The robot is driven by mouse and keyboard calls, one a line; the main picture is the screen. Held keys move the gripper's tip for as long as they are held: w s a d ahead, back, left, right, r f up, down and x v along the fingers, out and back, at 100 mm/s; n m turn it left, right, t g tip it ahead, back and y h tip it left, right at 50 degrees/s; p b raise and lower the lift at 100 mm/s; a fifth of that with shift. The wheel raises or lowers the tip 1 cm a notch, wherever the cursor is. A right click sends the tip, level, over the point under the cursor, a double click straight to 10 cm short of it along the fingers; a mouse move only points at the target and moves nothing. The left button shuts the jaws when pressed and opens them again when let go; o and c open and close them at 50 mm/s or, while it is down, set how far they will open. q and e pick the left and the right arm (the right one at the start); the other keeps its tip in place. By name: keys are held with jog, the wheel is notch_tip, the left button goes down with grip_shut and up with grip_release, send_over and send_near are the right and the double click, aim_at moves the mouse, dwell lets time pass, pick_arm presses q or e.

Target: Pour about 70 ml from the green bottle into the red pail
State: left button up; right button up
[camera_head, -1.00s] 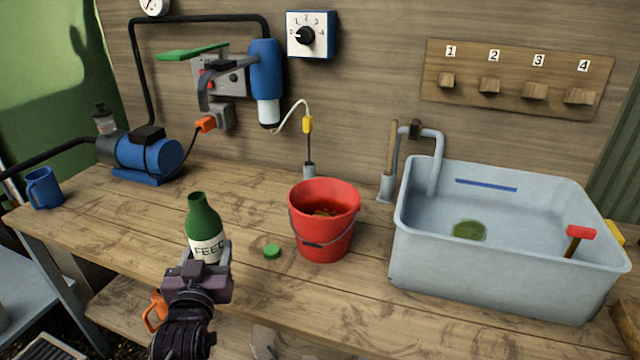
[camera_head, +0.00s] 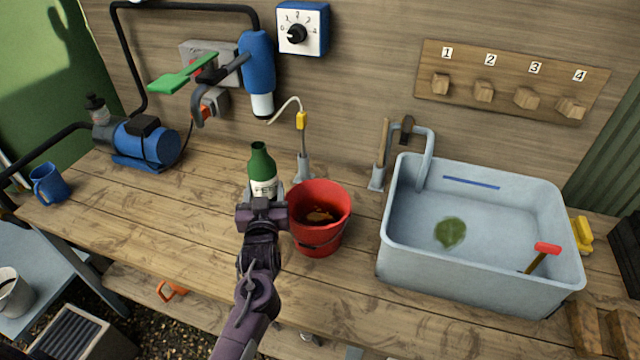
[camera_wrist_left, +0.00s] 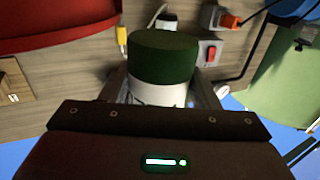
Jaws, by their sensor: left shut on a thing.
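The green bottle (camera_head: 262,166) has a white label and an open neck. It stands upright just left of the red pail. My left gripper (camera_head: 264,198) is shut around the bottle's labelled part. In the left wrist view the bottle (camera_wrist_left: 162,58) sits between the fingers, and the red pail (camera_wrist_left: 50,28) shows at the upper left. The red pail (camera_head: 322,222) stands on the bench, with brownish liquid and something orange-brown inside. I cannot tell whether the bottle is clear of the bench. My right gripper is not in view.
A grey sink (camera_head: 470,275) with a green patch inside stands to the right. A probe (camera_head: 304,165) on a cable stands behind the pail. A blue pump (camera_head: 145,142) and a blue mug (camera_head: 48,184) are on the left. The bench's left-middle (camera_head: 190,215) is clear.

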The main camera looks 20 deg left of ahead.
pick_arm(q)
jog(key=shift+w+d+r, duration=0.2)
jog(key=shift+w+r, duration=0.1)
jog(key=shift+w, duration=0.05)
jog(key=shift+f+m, duration=0.2)
jog(key=shift+m, duration=0.1)
